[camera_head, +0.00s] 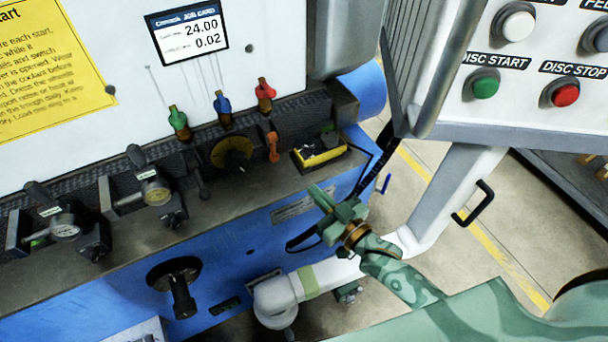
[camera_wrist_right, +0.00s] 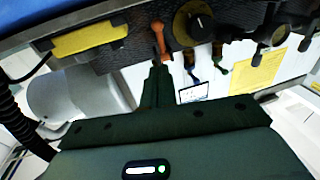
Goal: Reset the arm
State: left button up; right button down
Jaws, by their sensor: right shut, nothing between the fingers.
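My right arm (camera_head: 418,290), pale green, comes in from the lower right of the head view. Its gripper (camera_head: 320,195) is shut and empty, hanging in front of the blue machine's edge, just below the yellow-and-black box (camera_head: 322,155). In the right wrist view, the closed fingers (camera_wrist_right: 157,62) point toward the orange lever (camera_wrist_right: 160,36). The lever (camera_head: 272,146) appears apart from the fingertips in the head view. My left gripper is not in view.
The control panel (camera_head: 519,60) with disc start and stop buttons overhangs at the upper right. Gauges (camera_head: 155,190) and a black crank handle (camera_head: 180,295) stick out at the left. Green, blue and red fittings (camera_head: 222,108) line the back. Open floor (camera_head: 480,215) lies right of the machine.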

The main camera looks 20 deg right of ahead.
jog(key=s+d+f+g+h, duration=0.2)
jog(key=s+d+f+g, duration=0.15)
jog(key=f, duration=0.55)
jog(key=s+d+f+g+h, duration=0.15)
jog(key=s+f, duration=0.25)
jog(key=f, duration=0.5)
jog(key=s+d+f+g+h, duration=0.1)
jog(key=s+d+f+g, duration=0.25)
jog(key=f, duration=0.45)
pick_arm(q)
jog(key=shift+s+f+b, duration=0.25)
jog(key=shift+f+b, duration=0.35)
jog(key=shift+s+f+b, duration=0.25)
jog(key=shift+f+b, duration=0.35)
pick_arm(e)
jog(key=s+f+g+h, duration=0.1)
jog(key=s+f+g, duration=0.3)
jog(key=s, duration=1.1)
jog(key=s+d+f+g+h, duration=0.1)
jog(key=s+f+g, duration=0.2)
jog(key=s+f, duration=0.7)
jog(key=s, duration=0.4)
jog(key=shift+s+d+f+m+g, duration=0.15)
jog(key=shift+s+f+m+g, duration=0.15)
jog(key=shift+s+m+g, duration=0.1)
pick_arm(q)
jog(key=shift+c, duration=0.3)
